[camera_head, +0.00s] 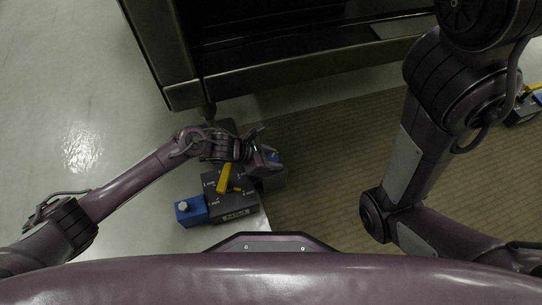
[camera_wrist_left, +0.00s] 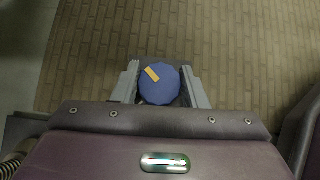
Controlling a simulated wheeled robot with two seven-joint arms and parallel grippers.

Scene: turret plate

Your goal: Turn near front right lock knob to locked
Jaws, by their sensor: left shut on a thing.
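The lock knob is a round blue cap with a yellow-orange mark on it; it shows in the left wrist view (camera_wrist_left: 158,88) between my fingers. The mark slants from upper left to lower right there. My left gripper (camera_wrist_left: 160,86) is shut on the knob, one finger on each side. The knob sits on a dark block (camera_head: 272,181), partly hidden by the gripper. My right arm shows at the right, but its gripper is out of view.
A dark grey turret plate (camera_head: 232,208) with a yellow lever (camera_head: 224,178) lies left of the knob. A blue block (camera_head: 191,211) with a pale round top adjoins it. A large dark cabinet or rack (camera_head: 180,92) stands behind. Another yellow-handled unit (camera_head: 522,112) is at the right edge.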

